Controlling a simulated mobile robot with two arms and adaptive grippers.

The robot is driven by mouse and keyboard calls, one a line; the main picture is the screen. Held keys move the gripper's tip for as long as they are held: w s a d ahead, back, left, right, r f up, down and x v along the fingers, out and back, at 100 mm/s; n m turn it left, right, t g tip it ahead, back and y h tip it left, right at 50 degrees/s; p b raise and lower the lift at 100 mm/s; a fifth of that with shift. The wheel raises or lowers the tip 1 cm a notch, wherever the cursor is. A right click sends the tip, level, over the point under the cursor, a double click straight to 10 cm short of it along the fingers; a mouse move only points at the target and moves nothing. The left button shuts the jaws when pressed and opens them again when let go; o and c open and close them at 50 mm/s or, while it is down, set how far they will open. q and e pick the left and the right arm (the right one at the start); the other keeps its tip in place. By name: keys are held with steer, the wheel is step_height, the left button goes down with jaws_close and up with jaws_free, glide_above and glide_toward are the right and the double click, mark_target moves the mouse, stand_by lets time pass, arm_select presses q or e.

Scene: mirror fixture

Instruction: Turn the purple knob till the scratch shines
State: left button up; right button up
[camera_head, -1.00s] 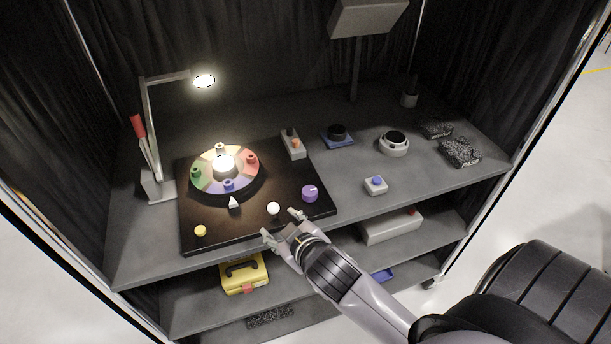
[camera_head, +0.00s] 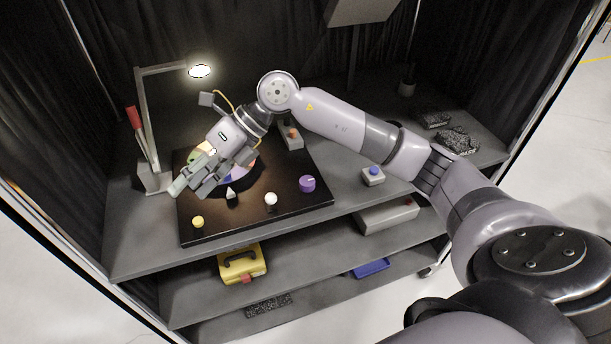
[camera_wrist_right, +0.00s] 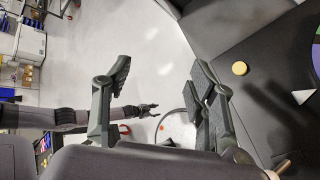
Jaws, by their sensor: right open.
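The purple knob (camera_head: 307,184) stands at the right front of the dark board (camera_head: 290,220), with a pale mark on top. The coloured wheel (camera_head: 240,176) on the board is largely hidden behind my right gripper. My right gripper (camera_head: 190,188) is open and empty over the board's left part, left of and apart from the knob. Its spread fingers also show in the right wrist view (camera_wrist_right: 160,80), with floor between them. My left gripper (camera_wrist_right: 148,110) appears small in that view, its jaw state unclear. I cannot make out a scratch.
A yellow knob (camera_head: 197,222), a white cone (camera_head: 230,193) and a white ball (camera_head: 270,199) stand on the board. A lit lamp (camera_head: 199,71) hangs at left. A blue-button box (camera_head: 373,175) is right of the board. My right forearm crosses above the table.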

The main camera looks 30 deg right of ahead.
steer(key=w+d+f+h, duration=0.1)
steer(key=d+h, duration=0.2)
steer(key=d, duration=0.4)
steer(key=w+d+h, duration=0.2)
steer(key=d+h, duration=0.1)
steer(key=d, duration=0.3)
step_height(320, 180, up, 3)
steer(key=m+g+h, duration=0.1)
steer(key=m+h, duration=0.1)
steer(key=h, duration=0.3)
glide_above(306, 179)
step_height(306, 179, down, 18)
steer(key=p, duration=0.4)
steer(key=shift+s+r+p, duration=0.1)
steer(key=shift+r+p, duration=0.05)
steer(key=shift+p, duration=0.25)
arm_select(q)
step_height(306, 179, up, 5)
steer(key=shift+d+f, duration=0.1)
steer(key=shift+d, duration=0.05)
arm_select(e)
steer(key=shift+c, duration=0.4)
steer(key=c, duration=1.1)
steer(key=shift+o, duration=0.2)
arm_select(q)
steer(key=shift+f, duration=0.1)
